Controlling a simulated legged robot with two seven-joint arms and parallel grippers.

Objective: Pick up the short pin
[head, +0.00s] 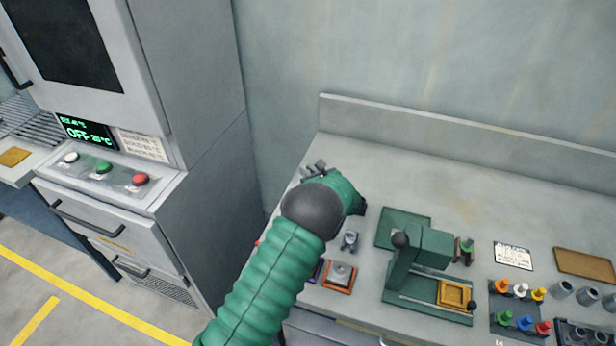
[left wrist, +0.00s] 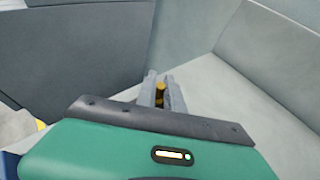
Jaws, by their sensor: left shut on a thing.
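My left gripper (head: 316,170) is over the far left corner of the workbench, and my green left arm reaches to it from below. In the left wrist view its two grey fingers (left wrist: 160,78) are shut on a small brass-coloured piece, which I take to be the short pin (left wrist: 160,92). Only part of the pin shows between the fingers. In the head view I cannot make the pin out at the fingertips. My right gripper is in neither view.
A green press (head: 428,246) stands mid-bench, with an orange-edged pad (head: 339,277) and a small grey fixture (head: 350,241) to its left. Coloured pegs (head: 521,291) and a brown board (head: 585,264) are at right. A grey oven cabinet (head: 209,110) stands left; the back of the bench is clear.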

